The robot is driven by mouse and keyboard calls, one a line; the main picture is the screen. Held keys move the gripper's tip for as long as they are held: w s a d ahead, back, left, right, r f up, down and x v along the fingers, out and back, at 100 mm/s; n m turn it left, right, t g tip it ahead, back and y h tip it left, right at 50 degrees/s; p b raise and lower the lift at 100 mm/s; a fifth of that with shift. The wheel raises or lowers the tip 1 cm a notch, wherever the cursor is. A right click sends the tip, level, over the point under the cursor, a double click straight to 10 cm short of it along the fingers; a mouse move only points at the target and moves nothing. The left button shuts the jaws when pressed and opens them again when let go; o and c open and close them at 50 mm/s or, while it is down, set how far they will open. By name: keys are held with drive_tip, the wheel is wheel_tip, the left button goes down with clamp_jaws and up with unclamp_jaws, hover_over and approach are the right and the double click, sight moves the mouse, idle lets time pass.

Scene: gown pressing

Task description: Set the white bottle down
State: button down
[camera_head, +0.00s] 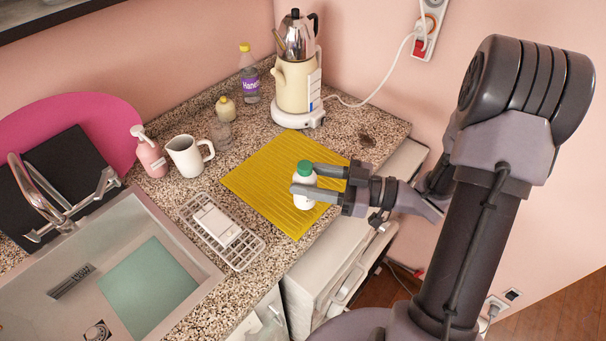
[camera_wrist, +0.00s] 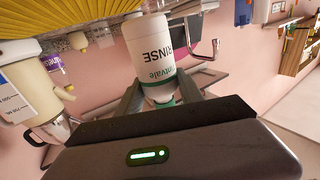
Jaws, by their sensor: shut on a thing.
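The white bottle (camera_head: 304,199) has a green cap and stands upright between the fingers of my gripper (camera_head: 304,180), which is shut on it. In the head view it shows over the right part of the yellow ribbed mat (camera_head: 262,180). I cannot tell whether its base touches the mat. In the wrist view, which is upside down, the bottle (camera_wrist: 150,48) shows its label with the word RINSE. The fingers (camera_wrist: 160,98) grip it near the cap end. The mat (camera_wrist: 40,16) shows at the top left there.
A cream kettle (camera_head: 292,88) and a purple-labelled bottle (camera_head: 249,80) stand behind the mat. A white jug (camera_head: 186,156), a pink pump bottle (camera_head: 150,158) and a glass (camera_head: 220,132) stand left. A white rack (camera_head: 244,250) lies between mat and sink (camera_head: 197,262). Most of the mat is bare.

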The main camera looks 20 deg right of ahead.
drive_tip(key=w+f+b, duration=0.1)
drive_tip(key=w, duration=0.1)
drive_tip(key=w+f+b, duration=0.3)
drive_tip(key=w, duration=0.1)
drive_tip(key=shift+w+d+f, duration=0.25)
drive_tip(key=shift+f, duration=0.05)
drive_tip(key=shift+r, duration=0.25)
drive_tip(key=shift+f, duration=0.1)
drive_tip(key=c, duration=0.7)
unclamp_jaws()
drive_tip(key=shift+c, duration=0.2)
